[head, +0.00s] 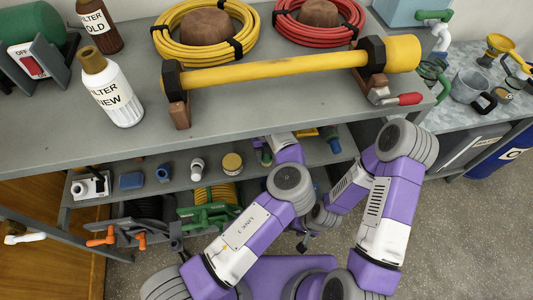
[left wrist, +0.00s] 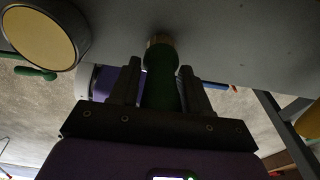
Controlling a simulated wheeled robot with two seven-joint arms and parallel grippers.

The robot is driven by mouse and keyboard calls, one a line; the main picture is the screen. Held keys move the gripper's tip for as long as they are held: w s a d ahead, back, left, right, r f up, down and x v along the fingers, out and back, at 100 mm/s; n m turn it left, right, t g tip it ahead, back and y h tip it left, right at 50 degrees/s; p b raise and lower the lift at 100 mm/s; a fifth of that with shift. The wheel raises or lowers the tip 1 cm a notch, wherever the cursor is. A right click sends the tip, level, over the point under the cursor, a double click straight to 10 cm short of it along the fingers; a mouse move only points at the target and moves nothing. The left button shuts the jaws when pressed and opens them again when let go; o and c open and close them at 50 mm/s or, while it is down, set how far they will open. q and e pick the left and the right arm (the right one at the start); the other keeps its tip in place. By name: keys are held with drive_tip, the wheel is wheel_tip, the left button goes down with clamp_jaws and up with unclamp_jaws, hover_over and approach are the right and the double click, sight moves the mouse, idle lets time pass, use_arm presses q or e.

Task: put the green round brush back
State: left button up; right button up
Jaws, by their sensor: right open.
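The green round brush (left wrist: 163,75) has a dark green handle and a brass-coloured collar. It is in the left wrist view, standing between the fingers of my left gripper (left wrist: 163,88), which looks shut on the handle. In the head view the brush's green (head: 265,154) shows at the middle shelf, beside my left gripper (head: 272,150), which is partly hidden by my own arm. The bristles cannot be made out. My right gripper (head: 303,241) is open and empty, low in front of the shelves, and small in the picture.
The jar's lid (left wrist: 40,32) is close by in the left wrist view.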

use_arm(q)
drive_tip(key=o, duration=0.3)
drive_tip(key=r+p, duration=0.1)
drive_tip(key=r, duration=0.3)
drive_tip(key=r+p, duration=0.1)
drive_tip(key=r, duration=0.1)
drive_tip(key=shift+w+r+p, duration=0.1)
drive_tip(key=shift+w+p, duration=0.25)
drive_tip(key=shift+w, duration=0.05)
drive_tip(key=shift+w+r, duration=0.1)
drive_tip(key=shift+r, duration=0.55)
